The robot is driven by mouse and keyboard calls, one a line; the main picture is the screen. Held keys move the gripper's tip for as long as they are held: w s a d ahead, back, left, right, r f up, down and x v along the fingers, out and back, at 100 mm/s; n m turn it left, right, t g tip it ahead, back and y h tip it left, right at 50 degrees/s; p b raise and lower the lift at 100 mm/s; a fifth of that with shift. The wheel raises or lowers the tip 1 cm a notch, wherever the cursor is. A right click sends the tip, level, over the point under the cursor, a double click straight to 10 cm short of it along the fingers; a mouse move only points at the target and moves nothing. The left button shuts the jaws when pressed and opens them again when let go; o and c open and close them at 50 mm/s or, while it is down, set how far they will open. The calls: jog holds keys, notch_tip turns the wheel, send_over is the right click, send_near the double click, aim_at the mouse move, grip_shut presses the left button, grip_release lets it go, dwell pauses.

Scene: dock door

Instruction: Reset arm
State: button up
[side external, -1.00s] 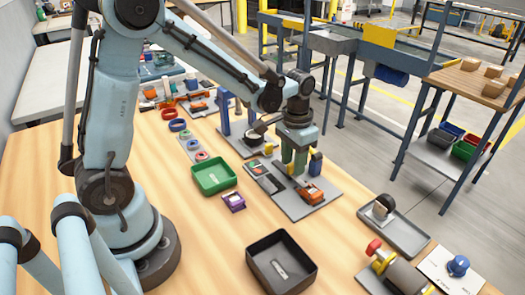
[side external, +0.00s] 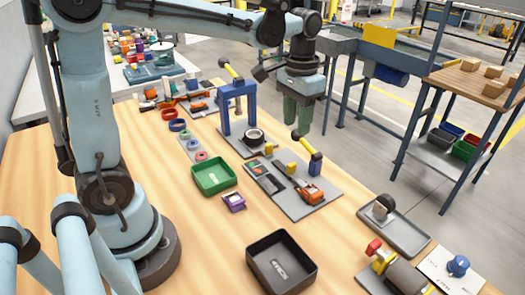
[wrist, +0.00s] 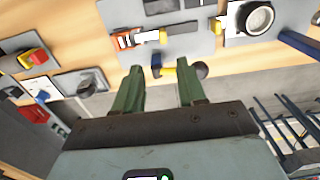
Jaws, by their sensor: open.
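My gripper (side external: 299,112) is raised above the far edge of the wooden table (side external: 110,215), clear of everything on it. In the wrist view its two green fingers (wrist: 160,90) are apart with nothing held between them. Below it, a grey board (side external: 290,203) carries an orange part (side external: 310,193), a small yellow block (side external: 291,168) and a blue block (side external: 315,165). A yellow-handled tool with a dark head (side external: 307,146) stands tilted at the blue block. It also shows between the fingertips' line of sight in the wrist view (wrist: 185,70).
A blue arch frame (side external: 238,105) stands left of the gripper beside a dark ring (side external: 254,136). A green tray (side external: 214,176) and a black tray (side external: 281,262) sit nearer. A grey tray (side external: 405,238) and a red-ended cylinder device (side external: 395,268) are at right. Space around the raised gripper is open.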

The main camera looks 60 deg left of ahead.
jog(key=s+d+f+t, duration=0.1)
jog(key=s+t, duration=0.6)
jog(key=s, duration=0.2)
jog(key=shift+s+d+f, duration=0.15)
jog(key=shift+s+f, duration=0.15)
jog(key=shift+f, duration=0.05)
